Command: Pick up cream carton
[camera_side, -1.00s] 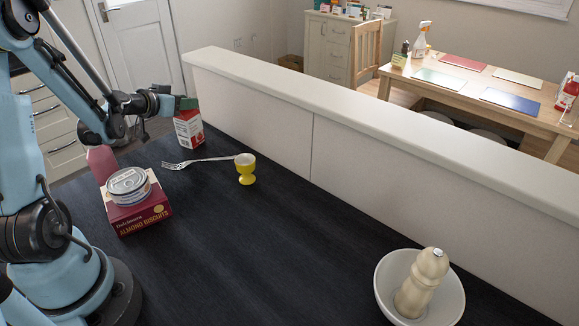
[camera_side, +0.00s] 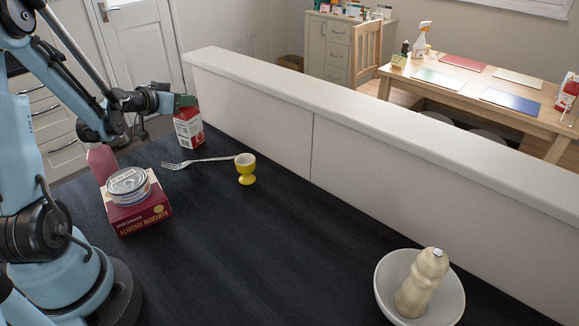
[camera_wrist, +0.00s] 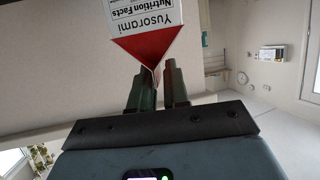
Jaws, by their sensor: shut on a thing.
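The cream carton (camera_side: 188,128) is red and white with printed text and stands at the far left end of the dark counter, beside the low wall. My gripper (camera_side: 186,101) is at its top in the side view, with green fingers. In the wrist view my gripper (camera_wrist: 157,85) is shut on the narrow top of the carton (camera_wrist: 143,22), whose white face and red sloping part show. Whether the carton's base touches the counter is hard to tell.
A fork (camera_side: 200,161) and a yellow egg cup (camera_side: 246,170) are near the carton. A tin (camera_side: 128,184) sits on an almond biscuits box (camera_side: 140,212), with a pink bottle (camera_side: 101,162) behind. The middle counter is clear.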

